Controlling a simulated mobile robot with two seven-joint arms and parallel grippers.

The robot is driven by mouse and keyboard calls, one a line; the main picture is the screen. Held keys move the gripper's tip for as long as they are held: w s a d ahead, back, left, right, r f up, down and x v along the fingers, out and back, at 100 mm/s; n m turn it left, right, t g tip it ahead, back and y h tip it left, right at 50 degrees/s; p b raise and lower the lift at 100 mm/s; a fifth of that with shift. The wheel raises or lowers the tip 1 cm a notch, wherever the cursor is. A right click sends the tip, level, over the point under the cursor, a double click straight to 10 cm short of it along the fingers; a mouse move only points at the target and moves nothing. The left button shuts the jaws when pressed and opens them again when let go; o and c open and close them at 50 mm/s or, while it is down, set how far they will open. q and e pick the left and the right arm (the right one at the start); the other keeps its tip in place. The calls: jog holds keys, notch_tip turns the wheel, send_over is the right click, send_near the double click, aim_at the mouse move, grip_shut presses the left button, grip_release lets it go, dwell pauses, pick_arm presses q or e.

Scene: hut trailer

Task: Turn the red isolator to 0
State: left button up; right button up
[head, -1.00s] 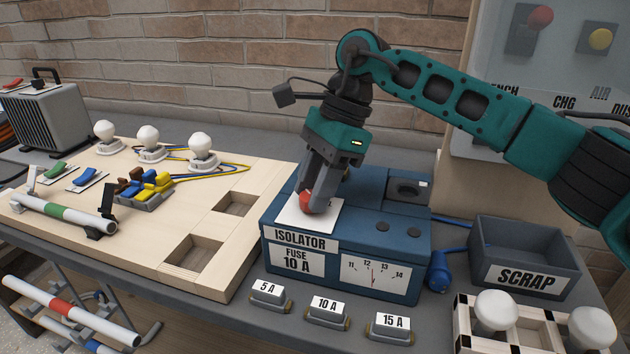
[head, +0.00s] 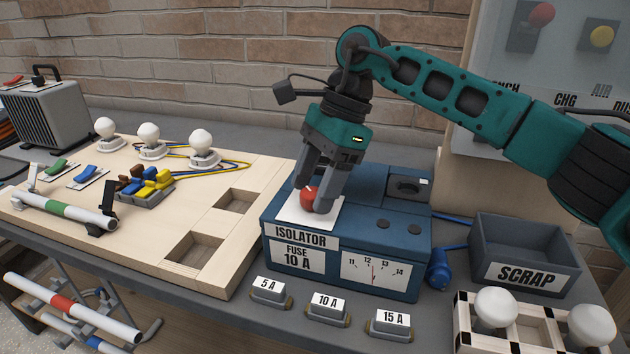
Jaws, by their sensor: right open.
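The red isolator (head: 308,199) is a small red knob on a white plate (head: 301,219) on top of the blue isolator box (head: 349,232). My right gripper (head: 312,207) comes down from above with its two grey fingers around the red knob. The fingers are apart, and the knob shows between them. The plate's markings and the knob's pointing direction are hidden or too small to tell. My left gripper is not in view.
Fuses marked 5 A (head: 270,292), 10 A (head: 327,309) and 15 A (head: 390,323) stand in front of the box. A SCRAP bin (head: 525,268) is to its right. A wooden board (head: 230,272) with bulbs lies left.

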jog(key=p+v, duration=0.1)
jog(key=v, duration=1.2)
